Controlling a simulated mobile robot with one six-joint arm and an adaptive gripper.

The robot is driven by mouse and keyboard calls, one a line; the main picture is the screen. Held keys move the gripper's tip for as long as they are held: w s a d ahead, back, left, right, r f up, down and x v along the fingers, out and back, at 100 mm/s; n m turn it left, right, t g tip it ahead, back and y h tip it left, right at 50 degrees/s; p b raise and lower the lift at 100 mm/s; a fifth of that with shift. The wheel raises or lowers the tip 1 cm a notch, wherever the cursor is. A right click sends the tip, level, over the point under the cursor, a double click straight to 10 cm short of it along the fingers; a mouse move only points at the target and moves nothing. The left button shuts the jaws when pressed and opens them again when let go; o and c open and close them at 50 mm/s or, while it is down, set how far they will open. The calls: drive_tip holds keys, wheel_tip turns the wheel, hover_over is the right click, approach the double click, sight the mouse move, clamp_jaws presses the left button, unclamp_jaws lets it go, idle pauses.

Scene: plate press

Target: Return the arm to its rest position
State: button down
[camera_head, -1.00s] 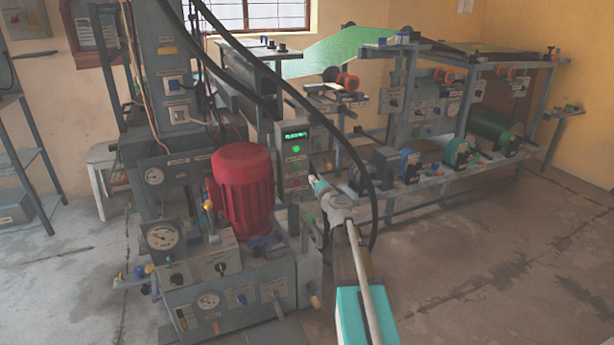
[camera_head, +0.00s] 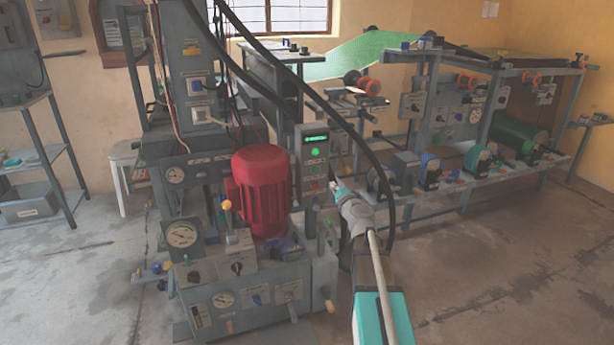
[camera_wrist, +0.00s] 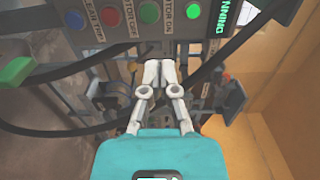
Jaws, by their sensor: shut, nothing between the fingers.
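My gripper (camera_head: 335,185) is at the end of my teal and grey arm, just right of the grey control box's lower part in the head view. In the wrist view its two fingers (camera_wrist: 161,70) are shut together with nothing between them. The control box (camera_head: 308,190) has a lit green display and a bright green light. In the wrist view its button panel (camera_wrist: 170,27) lies beyond the fingertips, with blue, red and green buttons. The visible labels include "MOTOR OFF" and "MOTOR ON".
The press with its red motor (camera_head: 262,190) and gauges stands left of my arm. Black hoses (camera_head: 375,165) curve close around the gripper. A long bench with rollers and a green sheet (camera_head: 350,58) stands behind to the right. Bare floor (camera_head: 520,265) lies at right.

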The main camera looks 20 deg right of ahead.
drive_tip(key=s+a+f+n+g+y, duration=0.2)
drive_tip(key=s+a+f+n+g, duration=0.15)
drive_tip(key=a, duration=0.45)
drive_tip(key=s+a+f+n+g+y+p, duration=0.1)
drive_tip(key=s+a+f+n+g+y, duration=0.15)
drive_tip(key=a+n, duration=0.35)
drive_tip(key=s+a+f+n+g+y, duration=0.2)
drive_tip(key=s+a+f+n+g, duration=0.15)
drive_tip(key=a, duration=0.55)
drive_tip(key=s+a+f+n+g+h, duration=0.1)
drive_tip(key=s+f+n+g+h, duration=0.25)
drive_tip(key=s, duration=0.45)
drive_tip(key=s+a+f+n+g+h, duration=0.1)
drive_tip(key=s+f+n+g+h, duration=0.1)
drive_tip(key=s+f+g, duration=0.45)
wheel_tip(320, 180, up, 41)
drive_tip(key=s+t+p, duration=0.1)
drive_tip(key=p, duration=3.8)
drive_tip(key=shift+s, duration=0.25)
